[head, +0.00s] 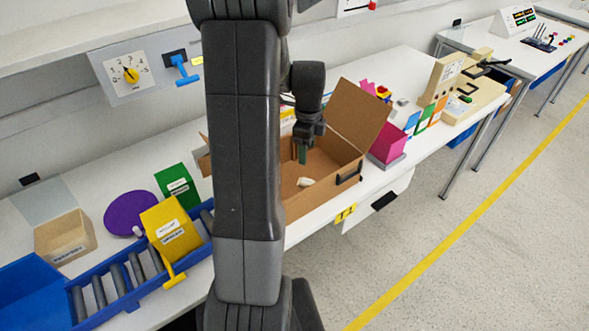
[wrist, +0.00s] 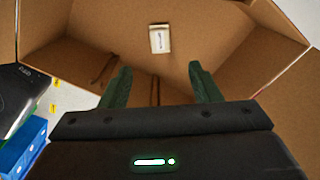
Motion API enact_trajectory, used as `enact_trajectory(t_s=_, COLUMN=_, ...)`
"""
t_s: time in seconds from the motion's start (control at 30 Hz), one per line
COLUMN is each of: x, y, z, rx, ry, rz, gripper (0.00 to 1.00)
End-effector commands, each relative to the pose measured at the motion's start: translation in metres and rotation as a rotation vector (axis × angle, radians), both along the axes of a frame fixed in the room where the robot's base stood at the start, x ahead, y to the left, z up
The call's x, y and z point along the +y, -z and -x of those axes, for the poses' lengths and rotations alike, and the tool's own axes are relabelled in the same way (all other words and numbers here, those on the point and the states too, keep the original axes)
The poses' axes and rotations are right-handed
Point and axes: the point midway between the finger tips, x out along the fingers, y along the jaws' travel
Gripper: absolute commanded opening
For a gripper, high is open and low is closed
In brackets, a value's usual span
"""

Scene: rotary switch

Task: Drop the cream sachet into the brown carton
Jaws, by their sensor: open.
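The brown carton (head: 327,168) stands open on the bench, right of my arm in the head view, with a flap raised at its back right. In the wrist view its walls (wrist: 75,30) surround the scene. The cream sachet (wrist: 160,39) lies inside on the carton floor, with dark print on its face. It also shows in the head view (head: 305,182). My gripper (wrist: 158,82) is over the carton with its two green fingers apart and nothing between them. The sachet is beyond the fingertips and apart from them. My arm hides part of the carton's left side in the head view.
A pink bin (head: 388,143) stands just right of the carton. Left of my arm are a blue roller conveyor (head: 118,288), a yellow box (head: 171,229), a green box (head: 177,187) and a purple disc (head: 129,213). A rotary switch panel (head: 127,72) hangs on the wall.

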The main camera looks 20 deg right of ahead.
Motion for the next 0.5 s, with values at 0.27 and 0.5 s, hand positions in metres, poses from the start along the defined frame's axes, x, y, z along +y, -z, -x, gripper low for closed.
enact_trajectory(t_s=0.27, x=0.000, y=-0.058, z=-0.001, rx=-0.008, ry=0.000, rz=0.003, gripper=0.57)
enact_trajectory(t_s=0.5, x=0.000, y=-0.107, z=0.000, rx=-0.005, ry=0.000, rz=0.002, gripper=0.57)
